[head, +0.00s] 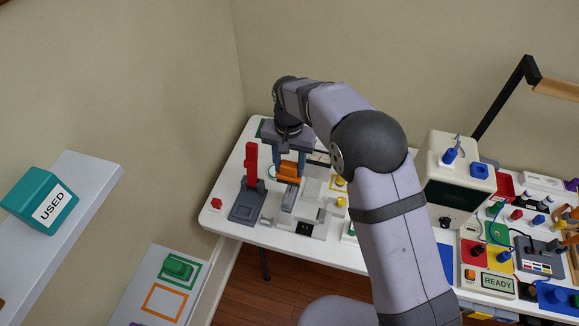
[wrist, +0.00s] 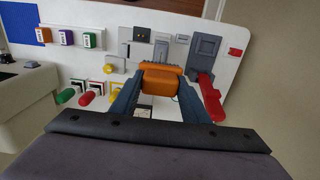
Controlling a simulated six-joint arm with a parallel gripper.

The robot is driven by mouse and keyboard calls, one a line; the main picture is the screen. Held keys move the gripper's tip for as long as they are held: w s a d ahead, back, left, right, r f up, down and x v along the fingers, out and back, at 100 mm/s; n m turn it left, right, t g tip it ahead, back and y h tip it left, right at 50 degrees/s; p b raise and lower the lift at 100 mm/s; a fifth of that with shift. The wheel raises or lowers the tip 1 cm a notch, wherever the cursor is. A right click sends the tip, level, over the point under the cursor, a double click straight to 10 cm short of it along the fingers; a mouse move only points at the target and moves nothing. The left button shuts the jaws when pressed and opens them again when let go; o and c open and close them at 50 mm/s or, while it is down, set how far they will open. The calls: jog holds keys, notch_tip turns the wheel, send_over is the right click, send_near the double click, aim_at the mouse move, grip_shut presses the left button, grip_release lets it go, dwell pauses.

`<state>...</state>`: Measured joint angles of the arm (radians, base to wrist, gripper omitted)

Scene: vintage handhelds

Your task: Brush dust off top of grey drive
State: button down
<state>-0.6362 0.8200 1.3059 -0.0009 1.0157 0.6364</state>
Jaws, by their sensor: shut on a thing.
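My gripper (head: 289,168) is shut on an orange block-shaped handle (wrist: 160,79), which looks like the brush's. The gap between brush and unit is unclear, and I cannot make out dust. Grey boxes also show past the brush in the wrist view (wrist: 141,34).
A dark grey base (head: 247,204) with an upright red lever (head: 251,165) stands close left of my gripper. Yellow knobs (head: 341,202) are to the right. A cream monitor-like box (head: 452,180) stands farther right amid crowded parts. A shelf holds a teal "USED" box (head: 38,193).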

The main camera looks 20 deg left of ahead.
aim_at(289, 177)
jog(key=shift+f+b, duration=1.5)
jog(key=shift+f, duration=1.4)
jog(key=c, duration=2)
grip_release()
jog(key=shift+c, duration=0.2)
grip_shut()
